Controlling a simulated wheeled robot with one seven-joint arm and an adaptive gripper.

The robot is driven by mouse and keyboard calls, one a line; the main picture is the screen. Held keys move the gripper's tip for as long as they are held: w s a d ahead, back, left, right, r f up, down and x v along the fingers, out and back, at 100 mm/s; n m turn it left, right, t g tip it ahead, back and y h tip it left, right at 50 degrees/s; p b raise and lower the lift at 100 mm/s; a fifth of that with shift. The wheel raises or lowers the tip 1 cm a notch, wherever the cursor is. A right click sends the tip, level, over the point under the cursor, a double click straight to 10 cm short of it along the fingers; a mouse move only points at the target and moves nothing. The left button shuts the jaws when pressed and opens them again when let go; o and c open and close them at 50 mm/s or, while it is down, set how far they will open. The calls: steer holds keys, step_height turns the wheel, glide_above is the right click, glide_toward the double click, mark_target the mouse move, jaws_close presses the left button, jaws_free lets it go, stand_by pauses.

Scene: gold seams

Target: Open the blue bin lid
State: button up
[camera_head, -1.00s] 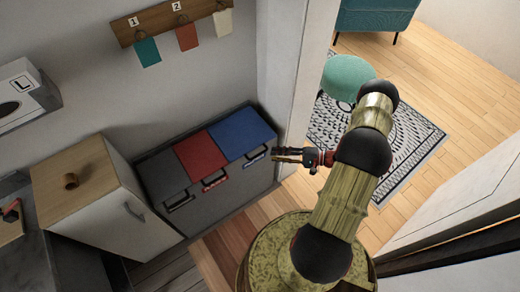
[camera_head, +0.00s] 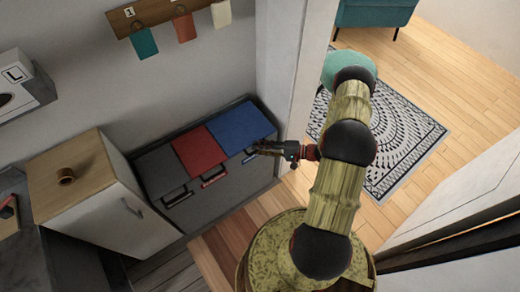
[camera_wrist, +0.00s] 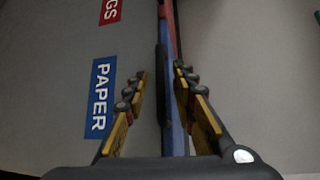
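The blue bin lid (camera_head: 238,129) lies closed on the right end of a dark three-lid bin unit. In the wrist view its edge is a thin blue strip (camera_wrist: 179,125), with a dark handle bar (camera_wrist: 162,85) along its left side. My gripper (camera_head: 258,148) is at the front edge of the blue lid, by its handle. In the wrist view my gripper (camera_wrist: 160,75) is open, its fingers on either side of the handle and lid edge. Contact cannot be told. The gripper partly hides the handle in the head view.
A red lid (camera_head: 200,150) and a dark grey lid (camera_head: 160,172) are to the left, both closed. A blue PAPER label (camera_wrist: 101,97) is on the bin front. A wooden-topped cabinet (camera_head: 85,160) stands left of the bins. A door frame (camera_head: 297,70) is close on the right.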

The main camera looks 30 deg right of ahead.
steer(key=shift+c, duration=0.4)
jaws_close()
steer(key=shift+s+f, duration=0.1)
steer(key=shift+a+f, duration=0.1)
